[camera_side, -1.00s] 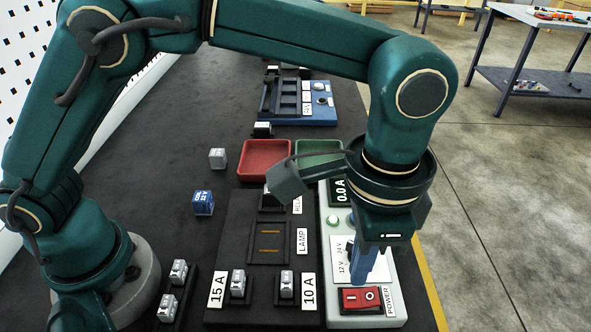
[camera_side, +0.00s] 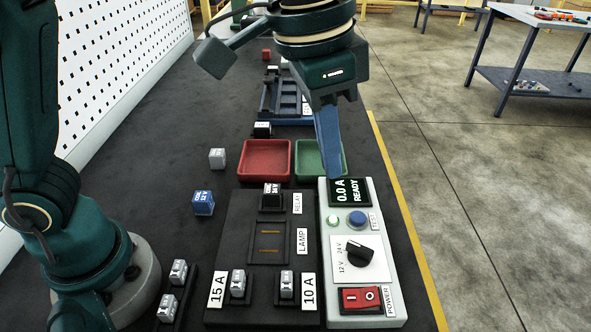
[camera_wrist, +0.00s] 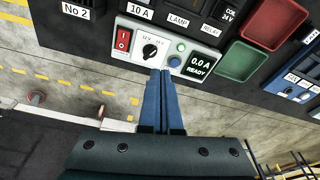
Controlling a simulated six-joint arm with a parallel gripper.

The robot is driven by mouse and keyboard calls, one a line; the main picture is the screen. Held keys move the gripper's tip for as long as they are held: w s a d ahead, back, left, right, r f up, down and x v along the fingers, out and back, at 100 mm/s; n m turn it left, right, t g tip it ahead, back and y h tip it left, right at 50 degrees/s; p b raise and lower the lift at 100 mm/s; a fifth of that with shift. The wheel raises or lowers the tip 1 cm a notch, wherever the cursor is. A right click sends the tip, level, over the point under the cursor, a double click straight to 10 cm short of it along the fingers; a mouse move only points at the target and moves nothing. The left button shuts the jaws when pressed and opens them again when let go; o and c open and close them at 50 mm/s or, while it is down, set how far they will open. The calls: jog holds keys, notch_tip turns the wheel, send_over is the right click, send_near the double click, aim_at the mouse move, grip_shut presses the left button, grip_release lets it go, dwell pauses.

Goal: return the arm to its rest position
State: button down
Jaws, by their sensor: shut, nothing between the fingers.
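My gripper (camera_side: 330,160) hangs in the air above the far end of the grey tester panel (camera_side: 326,268), in front of the green tray. Its blue fingers are together and hold nothing; they also show closed in the wrist view (camera_wrist: 163,80). The tester display (camera_side: 345,192) reads "0.0 A READY". Below it are a lit pale green lamp (camera_side: 333,221), a blue TEST button (camera_side: 357,218), a black 12 V / 24 V knob (camera_side: 360,250) and a red POWER switch (camera_side: 361,298). My fingers appear clear of all of them.
A red tray (camera_side: 265,175) and a green tray (camera_side: 308,173) lie behind the black socket board (camera_side: 240,205). Open floor lies to the right.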

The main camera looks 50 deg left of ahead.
jog(key=s+a+r+n+t, duration=0.3)
jog(key=s+a+n, duration=0.15)
jog(key=a, duration=0.65)
jog(key=s+a+f+n+y, duration=0.1)
jog(key=s+a+f, duration=0.2)
jog(key=s+f, duration=0.2)
jog(key=shift+s+a+f+n+t, duration=0.3)
jog(key=shift+a+f+n, duration=0.1)
jog(key=shift+f, duration=0.5)
